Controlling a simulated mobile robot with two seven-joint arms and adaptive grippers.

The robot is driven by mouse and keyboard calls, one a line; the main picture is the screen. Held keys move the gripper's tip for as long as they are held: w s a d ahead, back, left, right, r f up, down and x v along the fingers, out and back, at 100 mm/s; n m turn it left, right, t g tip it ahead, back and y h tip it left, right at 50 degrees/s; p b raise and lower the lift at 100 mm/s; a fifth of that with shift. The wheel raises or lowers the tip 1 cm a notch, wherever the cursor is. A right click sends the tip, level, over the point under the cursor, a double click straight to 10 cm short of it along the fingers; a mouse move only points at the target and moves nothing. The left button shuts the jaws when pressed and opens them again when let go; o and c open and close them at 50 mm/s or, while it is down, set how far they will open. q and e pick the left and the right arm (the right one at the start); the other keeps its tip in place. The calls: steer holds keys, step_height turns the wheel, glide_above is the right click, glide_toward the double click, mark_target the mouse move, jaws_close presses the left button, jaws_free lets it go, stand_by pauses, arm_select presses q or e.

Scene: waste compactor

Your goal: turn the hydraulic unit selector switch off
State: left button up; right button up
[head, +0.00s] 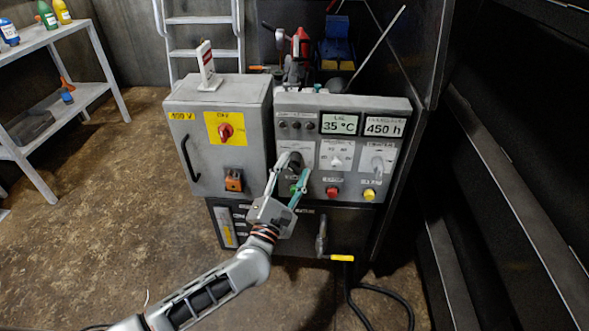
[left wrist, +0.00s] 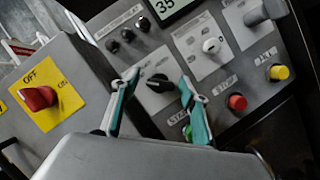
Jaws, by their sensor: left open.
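A black selector knob (head: 295,160) on a light plate sits at the left of the grey control panel (head: 345,103). In the left wrist view the knob (left wrist: 159,83) shows between my fingertips. Its plate label is too small to read, so I cannot confirm it is the hydraulic unit's. My left gripper (head: 292,174) is open in front of this plate, and its teal-backed fingers (left wrist: 158,88) lie on either side of the knob in the picture. I cannot tell whether they touch it. My right gripper is not in view.
The panel also has a white knob (head: 336,161), a grey switch (head: 377,164), a red button (head: 332,192) and a yellow button (head: 369,194). Left of it, a grey cabinet (head: 190,165) carries a red OFF/ON rotary switch (head: 225,131). A yellow-ended lever (head: 342,257) sticks out below.

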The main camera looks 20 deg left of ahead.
arm_select(q)
steer(key=shift+w+r, duration=0.1)
steer(key=shift+w, duration=0.15)
